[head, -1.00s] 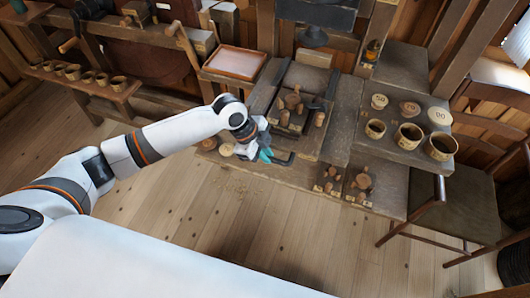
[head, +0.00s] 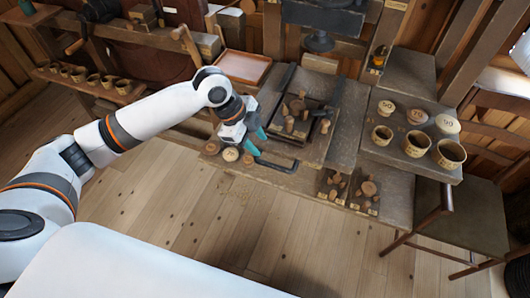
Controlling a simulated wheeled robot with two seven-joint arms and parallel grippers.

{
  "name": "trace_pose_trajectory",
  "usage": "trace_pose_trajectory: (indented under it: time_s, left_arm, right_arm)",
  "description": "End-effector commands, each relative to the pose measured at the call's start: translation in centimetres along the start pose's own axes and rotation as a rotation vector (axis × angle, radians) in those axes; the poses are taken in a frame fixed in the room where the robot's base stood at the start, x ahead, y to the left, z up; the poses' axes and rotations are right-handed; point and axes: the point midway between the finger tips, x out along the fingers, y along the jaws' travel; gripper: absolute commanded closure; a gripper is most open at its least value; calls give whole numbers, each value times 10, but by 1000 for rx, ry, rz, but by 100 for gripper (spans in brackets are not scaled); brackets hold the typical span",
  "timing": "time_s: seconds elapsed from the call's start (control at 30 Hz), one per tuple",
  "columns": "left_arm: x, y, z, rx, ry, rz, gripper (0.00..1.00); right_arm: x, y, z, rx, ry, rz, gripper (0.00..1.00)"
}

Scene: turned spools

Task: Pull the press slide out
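The press slide (head: 285,143) is a dark flat tray in the press bed on the bench, with wooden spool pieces (head: 297,106) standing over its back part. Its black bar handle (head: 276,166) sticks out at the front edge. My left gripper (head: 255,134) comes in from the left, above and left of the handle. Its teal fingertips are apart and hold nothing that I can see. The gripper looks clear of the handle. The dark press head (head: 320,42) is above the back of the bed. My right gripper is not in view.
Small round discs (head: 231,154) lie on the bench's front edge left of the handle. More wooden pieces (head: 368,188) stand at front right. Cups (head: 416,143) and numbered lids (head: 415,116) are on the right shelf. A chair (head: 462,215) stands at right. The floor in front is open.

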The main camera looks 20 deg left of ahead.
Motion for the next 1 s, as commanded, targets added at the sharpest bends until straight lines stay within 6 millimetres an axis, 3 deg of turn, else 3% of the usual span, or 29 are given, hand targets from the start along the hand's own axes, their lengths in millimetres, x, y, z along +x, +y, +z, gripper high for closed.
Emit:
trace_pose_trajectory:
  time_s: [0.2, 0.4, 0.83, 1.0]
  left_arm:
    - [-29, 0, 0, 0, 0, 1, 64]
    - [-36, 0, 0, 0, 0, 1, 64]
    - [-34, -1, 1, -1, -1, -1, 64]
    - [-9, -20, 13, -33, -10, -3, 64]
  right_arm:
    - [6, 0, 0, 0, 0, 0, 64]
    - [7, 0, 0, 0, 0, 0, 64]
    - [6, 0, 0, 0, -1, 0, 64]
    - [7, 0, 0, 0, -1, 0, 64]
